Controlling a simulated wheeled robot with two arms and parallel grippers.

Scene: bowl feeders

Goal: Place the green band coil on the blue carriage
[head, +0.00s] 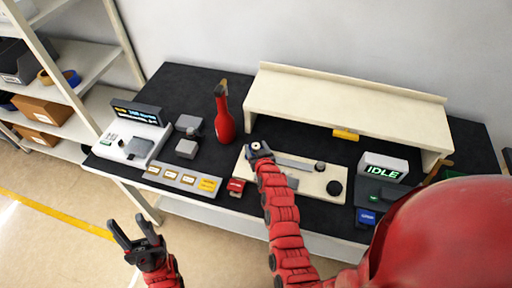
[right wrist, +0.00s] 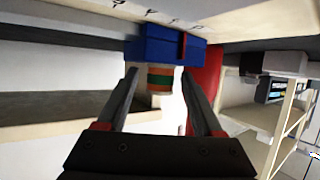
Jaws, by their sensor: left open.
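The blue carriage (right wrist: 165,48) shows at the upper middle of the right wrist view. A small coil (right wrist: 159,79) with orange and green bands sits against it. I cannot tell whether they are fastened together. My right gripper (right wrist: 160,78) has its fingers on either side of the coil, with visible gaps, so it looks open. In the head view my right gripper (head: 259,149) is at the left end of the cream bowl-feeder plate (head: 312,183) and covers most of the carriage there. My left gripper (head: 138,230) is open and empty, over the floor in front of the bench.
A cream shelf (head: 345,98) stands behind the plate. A red bottle (head: 223,118) stands left of my right gripper. A grey labelled strip (head: 180,180) and a screen unit (head: 134,127) are farther left. An IDLE display (head: 383,168) and blue block (head: 366,217) are right.

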